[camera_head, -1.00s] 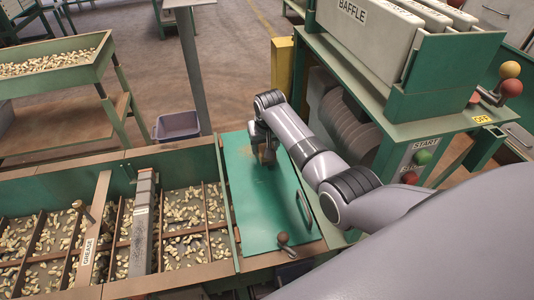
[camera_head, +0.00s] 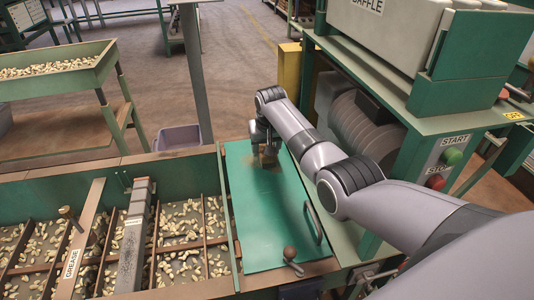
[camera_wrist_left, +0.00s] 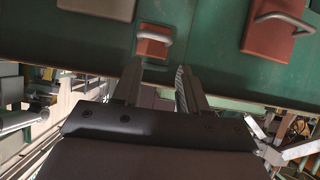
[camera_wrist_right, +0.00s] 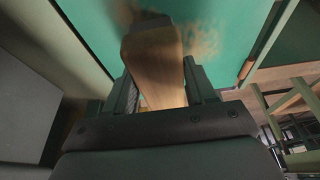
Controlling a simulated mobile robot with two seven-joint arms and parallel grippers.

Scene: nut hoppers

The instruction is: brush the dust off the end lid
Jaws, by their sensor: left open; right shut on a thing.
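The green end lid (camera_head: 275,220) covers the right end of the hopper in the head view, with a metal handle on its right side. Brown dust (camera_wrist_right: 205,38) lies in smears on the lid in the right wrist view. My right gripper (camera_head: 266,150) is over the far part of the lid. It is shut on a brush (camera_wrist_right: 155,65) with a wooden body, whose dark end is at the lid; I cannot tell whether it touches. My left gripper (camera_wrist_left: 155,85) shows only in its own wrist view, open and empty, near a green panel with a small handled block (camera_wrist_left: 153,45).
Open hopper compartments with nuts (camera_head: 180,245) lie left of the lid, with a GREASE strip (camera_head: 80,245) across them. A knobbed lever (camera_head: 290,254) stands at the lid's near edge. The green machine (camera_head: 400,140) with START and STOP buttons stands right. A grey bin (camera_head: 178,137) is behind.

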